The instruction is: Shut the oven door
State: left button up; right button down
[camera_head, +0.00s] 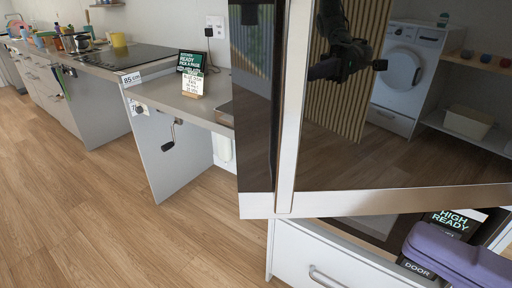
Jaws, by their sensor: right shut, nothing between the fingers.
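The oven door (390,200) is a large dark, glossy panel with a silver frame, close to me and filling the upper right of the head view. A narrower dark panel (252,130) adjoins it on the left. How far the door stands open is hard to tell from here. My right gripper (348,66), black, shows against the glass with its arm from above. It is shut and empty. I cannot tell whether this is the gripper itself or its reflection, nor whether it touches the door. My left gripper is out of view.
A counter with a black hob (128,57), a READY sign (192,84) and a hand crank (173,137) stands at left. Below the door are a white drawer (320,265) and a purple object (465,258) by a DOOR label. A washing machine (405,62) shows in the glass. The floor (70,190) is clear.

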jog(key=p, duration=0.2)
send_near(279, 144)
jog(key=s+a+x, duration=0.1)
jog(key=x, duration=0.4)
jog(key=shift+w+d, duration=0.2)
jog(key=shift+w, duration=0.55)
jog(key=w+m+t+h+b, duration=0.1)
jog(key=w+m+t+h, duration=0.1)
jog(key=w, duration=1)
jog(key=shift+w+a+m+t+h, duration=0.15)
jog(key=shift+a+m+t+h, duration=0.2)
jog(key=shift+h, duration=0.45)
